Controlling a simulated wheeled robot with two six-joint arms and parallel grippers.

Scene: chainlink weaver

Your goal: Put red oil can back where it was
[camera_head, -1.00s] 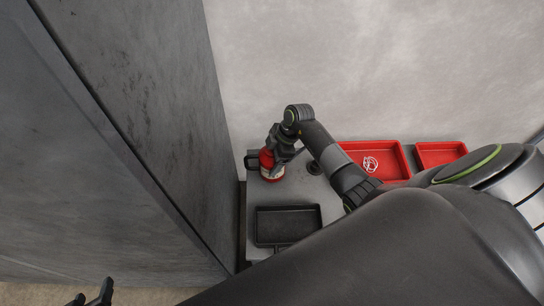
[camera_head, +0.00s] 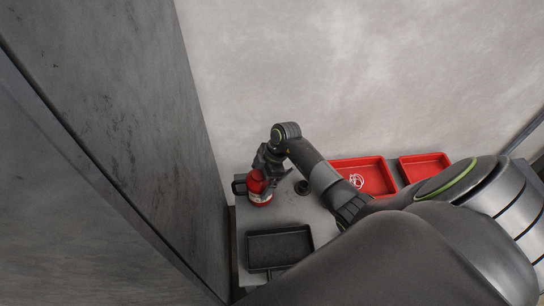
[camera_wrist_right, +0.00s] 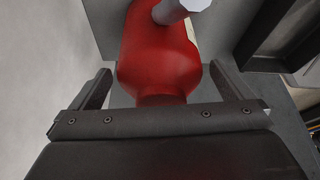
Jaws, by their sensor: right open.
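The red oil can (camera_head: 257,195) with a pale label stands upright on the grey worktop (camera_head: 312,212), near its left end by the wall. My right gripper (camera_head: 270,177) is at the can from its upper right side and partly covers it. In the right wrist view the can's red body (camera_wrist_right: 160,55) lies between the two spread fingers of the right gripper (camera_wrist_right: 161,75), with gaps visible on both sides. A grey spout-like part crosses the can's top there. My left gripper is not in view.
A black tray (camera_head: 250,252) lies on the worktop in front of the can. A dark object (camera_head: 239,186) sits just left of the can, and a small round black piece (camera_head: 303,187) to its right. Red trays (camera_head: 345,163) (camera_head: 425,158) stand further right. A tall grey panel (camera_head: 130,120) rises at left.

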